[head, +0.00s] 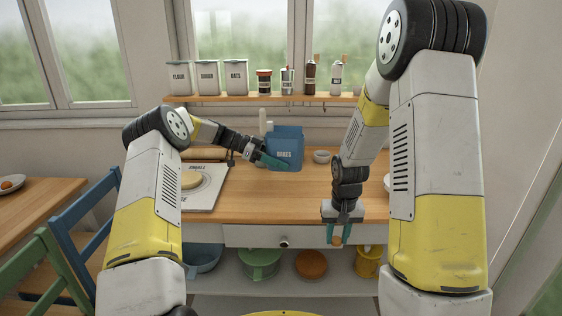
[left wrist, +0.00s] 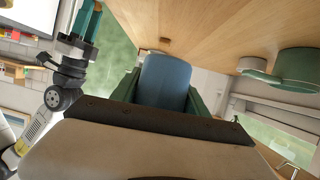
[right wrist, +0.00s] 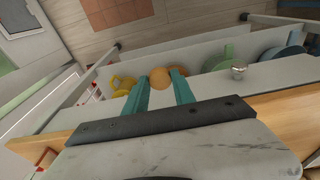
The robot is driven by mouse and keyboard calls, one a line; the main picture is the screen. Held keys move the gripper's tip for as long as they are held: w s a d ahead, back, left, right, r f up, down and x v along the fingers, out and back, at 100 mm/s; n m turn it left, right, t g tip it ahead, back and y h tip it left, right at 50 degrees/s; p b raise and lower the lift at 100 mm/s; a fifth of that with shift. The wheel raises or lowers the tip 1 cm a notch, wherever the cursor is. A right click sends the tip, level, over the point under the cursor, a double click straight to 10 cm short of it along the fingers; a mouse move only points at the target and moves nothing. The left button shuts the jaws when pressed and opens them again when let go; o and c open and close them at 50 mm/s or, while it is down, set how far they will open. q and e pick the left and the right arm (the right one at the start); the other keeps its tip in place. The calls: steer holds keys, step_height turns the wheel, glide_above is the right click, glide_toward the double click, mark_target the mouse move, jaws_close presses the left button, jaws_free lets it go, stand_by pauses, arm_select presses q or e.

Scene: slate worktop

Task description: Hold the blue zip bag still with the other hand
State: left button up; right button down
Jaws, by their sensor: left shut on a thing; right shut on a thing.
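In the left wrist view the blue bag (left wrist: 165,80) fills the space between the green fingers. My right gripper (head: 338,232) points down at the worktop's front edge, in front of the drawer. It is shut on a small round tan thing (right wrist: 160,78), whose kind I cannot tell. The bag's underside is hidden in the head view.
A white printed mat (head: 207,200) with a pale disc lies left on the worktop (head: 270,205). A small bowl (head: 321,156) stands right of the bag. A shelf (head: 260,98) holds jars behind. Below are a green pot (head: 260,262) and an orange bowl (head: 310,265).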

arm_select(q)
steer(key=shift+f, duration=0.15)
glide_above(281, 193)
steer(key=shift+w+f, duration=0.1)
steer(key=shift+f, duration=2.25)
steer(key=shift+f, duration=0.1)
steer(key=shift+f, duration=2.4)
steer(key=shift+f, duration=0.1)
steer(key=o, duration=1.3)
steer(key=c, duration=1.3)
